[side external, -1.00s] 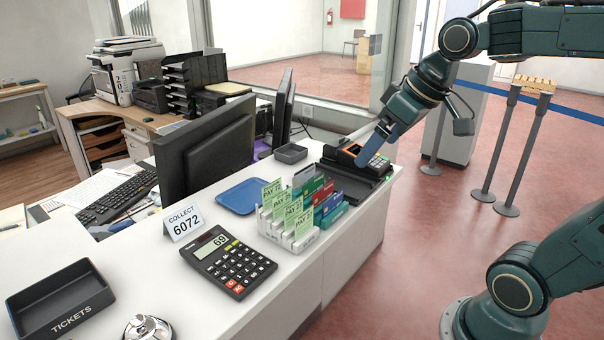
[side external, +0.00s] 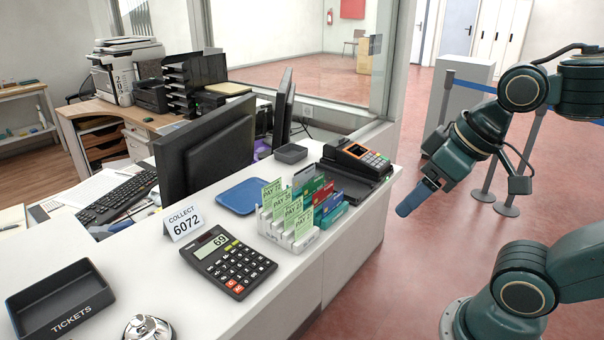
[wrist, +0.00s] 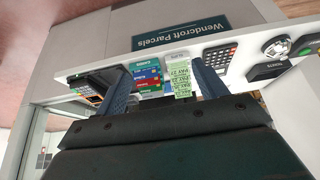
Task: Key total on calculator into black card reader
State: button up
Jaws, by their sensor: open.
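The black card reader (side external: 358,156) has an orange-edged front and a keypad. It sits on a black base at the right end of the white counter. It also shows at the left in the wrist view (wrist: 86,91). The black calculator (side external: 229,262) lies near the front of the counter, and its display reads 69. It also shows right of centre in the wrist view (wrist: 219,58). My gripper (side external: 404,209) hangs off the counter's right side, apart from the reader. In the wrist view, its two blue fingers (wrist: 161,68) are spread with nothing held between them.
A rack (side external: 300,234) of cards and green PAY slips stands between calculator and reader. Behind are a blue tray (side external: 242,195), a small dark tray (side external: 290,153) and a monitor (side external: 205,150).

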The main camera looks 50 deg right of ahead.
grip_shut()
dwell(1.4)
